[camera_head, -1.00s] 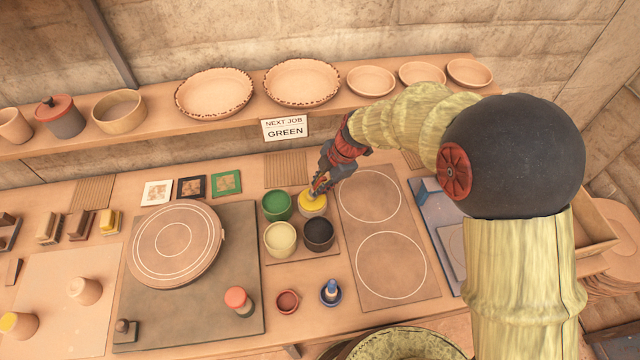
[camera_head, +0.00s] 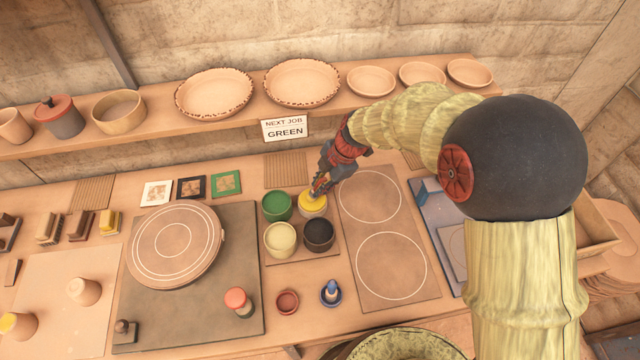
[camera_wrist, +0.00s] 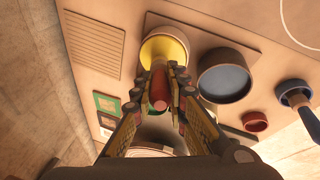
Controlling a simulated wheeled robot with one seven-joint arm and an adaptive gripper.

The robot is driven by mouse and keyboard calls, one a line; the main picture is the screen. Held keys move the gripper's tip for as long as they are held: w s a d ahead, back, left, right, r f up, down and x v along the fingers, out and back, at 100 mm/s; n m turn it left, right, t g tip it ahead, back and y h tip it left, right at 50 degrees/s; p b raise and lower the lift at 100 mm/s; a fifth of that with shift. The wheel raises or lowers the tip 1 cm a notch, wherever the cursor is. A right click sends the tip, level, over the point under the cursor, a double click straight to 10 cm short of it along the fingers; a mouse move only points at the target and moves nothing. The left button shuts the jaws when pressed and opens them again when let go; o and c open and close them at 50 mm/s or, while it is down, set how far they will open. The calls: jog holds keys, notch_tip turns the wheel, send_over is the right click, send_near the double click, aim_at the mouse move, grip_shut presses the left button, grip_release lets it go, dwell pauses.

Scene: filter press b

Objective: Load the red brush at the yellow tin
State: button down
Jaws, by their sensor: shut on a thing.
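The yellow tin (camera_head: 313,208) stands at the back right of a group of tins; its yellow inside also shows in the wrist view (camera_wrist: 176,46). My gripper (camera_head: 321,186) is over this tin. In the wrist view my gripper (camera_wrist: 160,92) is shut on the red brush (camera_wrist: 158,88), whose red handle shows between the fingers. The brush points towards the yellow tin's opening. Its tip is hidden, so I cannot tell whether it touches the yellow.
Beside it stand a green tin (camera_head: 277,206), a cream tin (camera_head: 280,239) and a dark tin (camera_head: 318,234). A blue cup with a blue brush (camera_head: 331,291) and an empty red cup (camera_head: 287,302) are in front. A sign (camera_head: 285,129) reads "NEXT JOB GREEN".

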jog(key=shift+r+p, duration=0.75)
jog(key=shift+r, duration=2.7)
